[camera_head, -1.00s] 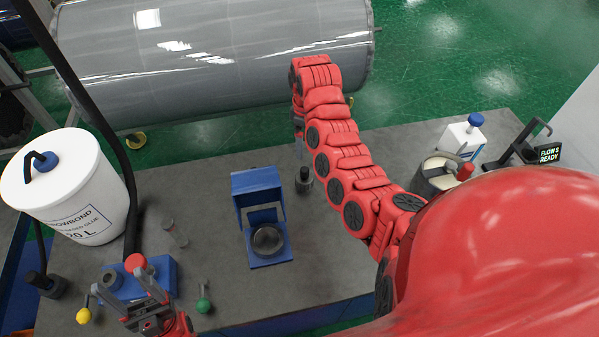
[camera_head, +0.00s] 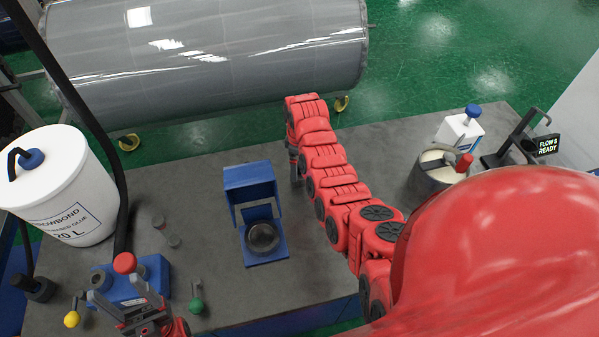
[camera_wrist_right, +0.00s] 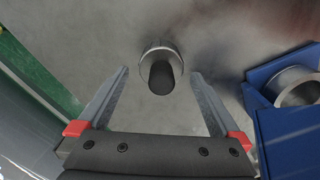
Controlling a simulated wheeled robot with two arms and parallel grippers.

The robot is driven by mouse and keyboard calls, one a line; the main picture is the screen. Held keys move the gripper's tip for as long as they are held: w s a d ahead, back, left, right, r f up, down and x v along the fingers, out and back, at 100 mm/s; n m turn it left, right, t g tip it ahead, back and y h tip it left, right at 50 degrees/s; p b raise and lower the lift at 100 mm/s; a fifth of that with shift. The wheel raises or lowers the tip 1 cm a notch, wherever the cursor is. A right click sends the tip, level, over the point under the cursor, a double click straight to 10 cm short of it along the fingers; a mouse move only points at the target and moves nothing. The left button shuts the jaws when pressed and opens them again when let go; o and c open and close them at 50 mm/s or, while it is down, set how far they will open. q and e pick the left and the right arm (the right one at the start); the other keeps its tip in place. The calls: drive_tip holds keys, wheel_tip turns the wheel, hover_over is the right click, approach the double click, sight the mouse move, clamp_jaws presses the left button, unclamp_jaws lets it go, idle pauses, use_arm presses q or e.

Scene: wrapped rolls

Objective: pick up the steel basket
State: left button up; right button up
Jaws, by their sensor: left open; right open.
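A small round steel piece with a dark upright post (camera_wrist_right: 162,72), apparently the steel basket, stands on the grey bench in the right wrist view. My right gripper (camera_wrist_right: 160,75) is open, one finger on each side of the piece with gaps showing, not gripping it. In the head view the right gripper (camera_head: 294,168) points down at the bench beside the blue stand; its fingers and the piece are mostly hidden by my arm. My left gripper (camera_head: 143,316) is open and empty at the lower left, near a blue block.
A blue stand (camera_head: 250,182) holding a round steel cup is left of my right gripper. A white glue bucket (camera_head: 62,195), a blue block with a red knob (camera_head: 152,274) and a green-knobbed piece (camera_head: 196,305) are left. A pot (camera_head: 432,178) and white bottle (camera_head: 458,131) are right.

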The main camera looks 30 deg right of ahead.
sight(300, 183)
drive_tip(key=shift+f+p, duration=0.35)
drive_tip(key=shift+f, duration=1.05)
drive_tip(key=shift+s, duration=0.1)
drive_tip(key=c, duration=1.4)
